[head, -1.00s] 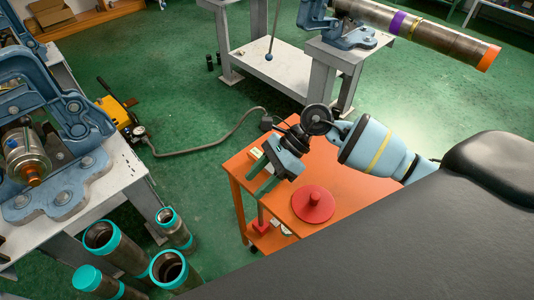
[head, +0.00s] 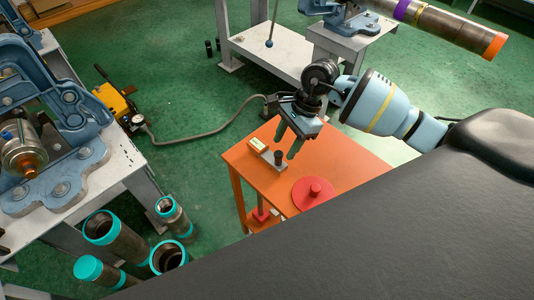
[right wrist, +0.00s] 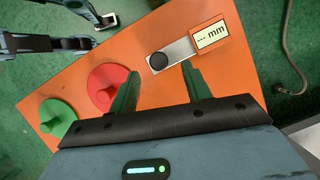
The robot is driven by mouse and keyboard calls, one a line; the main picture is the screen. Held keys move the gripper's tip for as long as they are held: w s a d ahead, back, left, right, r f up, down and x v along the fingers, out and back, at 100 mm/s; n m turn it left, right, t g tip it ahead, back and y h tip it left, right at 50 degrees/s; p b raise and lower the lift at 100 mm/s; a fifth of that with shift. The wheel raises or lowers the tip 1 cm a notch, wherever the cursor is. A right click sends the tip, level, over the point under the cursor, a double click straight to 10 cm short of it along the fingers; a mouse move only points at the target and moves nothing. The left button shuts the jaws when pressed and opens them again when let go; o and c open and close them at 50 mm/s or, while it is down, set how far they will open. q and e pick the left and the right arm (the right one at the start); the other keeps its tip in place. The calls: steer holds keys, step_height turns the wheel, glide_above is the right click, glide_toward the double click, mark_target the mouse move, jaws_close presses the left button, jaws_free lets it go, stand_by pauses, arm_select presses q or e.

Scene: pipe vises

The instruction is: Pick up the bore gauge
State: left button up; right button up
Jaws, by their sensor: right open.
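The bore gauge appears to be the grey metal bar with a round black knob (right wrist: 172,54) and a small display reading "--- mm". It lies on the orange table and shows in the head view (head: 267,155) near the table's left corner. My right gripper (head: 286,147) is open and empty, pointing down above the table beside the gauge. In the right wrist view, its two green fingers (right wrist: 160,72) are spread apart, with the gauge just beyond their tips. My left gripper cannot be made out in these views.
A red disc with a knob (head: 314,193) lies on the orange table (head: 345,165). A green disc (right wrist: 57,118) lies beside it in the right wrist view. Pipes with teal ends (head: 115,240) stand on the floor at left, near a blue vise (head: 60,110).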

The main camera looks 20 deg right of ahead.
mark_target(279, 153)
steer(key=x, duration=0.4)
steer(key=shift+a+p, duration=0.35)
steer(key=shift+p, duration=0.05)
steer(key=shift+a+f, duration=0.1)
steer(key=shift+f, duration=0.3)
steer(key=shift+r, duration=0.1)
jaws_close()
